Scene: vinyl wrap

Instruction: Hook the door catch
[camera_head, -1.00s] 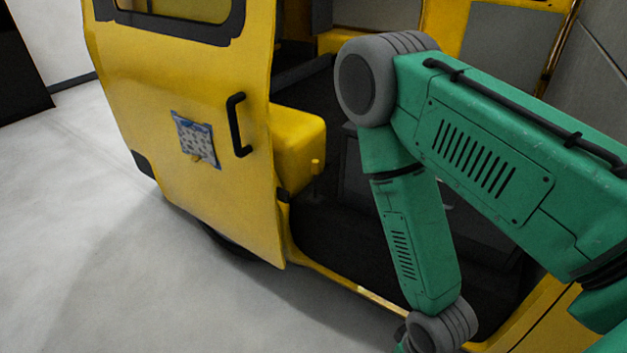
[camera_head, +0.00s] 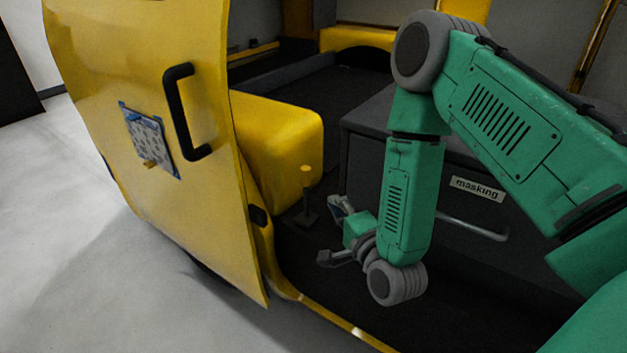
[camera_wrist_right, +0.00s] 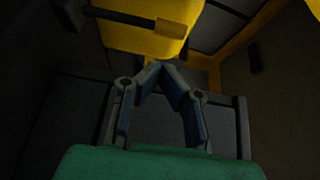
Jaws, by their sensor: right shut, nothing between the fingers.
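A short post with a yellow tip (camera_head: 307,178) and dark base stands on the van floor just inside the sliding door (camera_head: 205,190); I cannot tell for sure that it is the door catch. In the right wrist view the yellow-tipped rod (camera_wrist_right: 172,28) lies sideways beyond the fingertips. My right gripper (camera_head: 329,229) is inside the doorway, low and slightly right of the post, apart from it. Its fingers are shut and empty, and their tips (camera_wrist_right: 162,68) converge in the right wrist view. My left gripper is out of view.
The yellow door stands open, with a black handle (camera_head: 178,112) and a patterned packet (camera_head: 148,140) on it. A yellow seat-like box (camera_head: 280,135) is behind the post. A dark drawer labelled "masking" (camera_head: 476,190) stands to the right. The sill (camera_head: 335,318) runs below.

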